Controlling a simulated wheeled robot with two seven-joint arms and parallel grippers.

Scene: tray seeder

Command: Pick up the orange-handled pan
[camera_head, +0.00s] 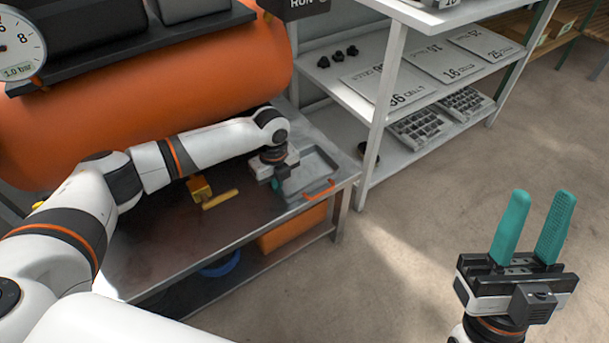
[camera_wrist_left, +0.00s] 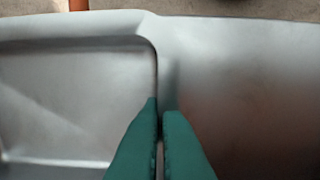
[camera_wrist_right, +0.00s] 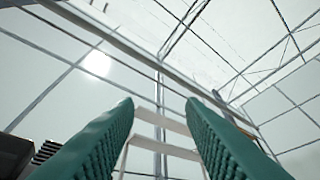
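The orange-handled pan (camera_head: 318,160) is a shallow grey metal tray on the right end of the metal bench. Its orange handle (camera_head: 319,189) sticks out at the bench's front edge and shows at the top of the left wrist view (camera_wrist_left: 78,5). My left gripper (camera_head: 278,186) points down at the pan's left side. In the left wrist view its teal fingers (camera_wrist_left: 160,115) are close together, with the pan's side rim running between them, so it looks shut on that rim. My right gripper (camera_head: 533,225) is open and empty, fingers up, away from the bench.
A yellow block (camera_head: 199,188) and a yellow bar (camera_head: 220,199) lie on the bench (camera_head: 150,240) left of my left gripper. A large orange tank (camera_head: 140,100) stands behind. A shelf rack (camera_head: 385,100) with plates and cell trays is right of the bench. The floor at right is clear.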

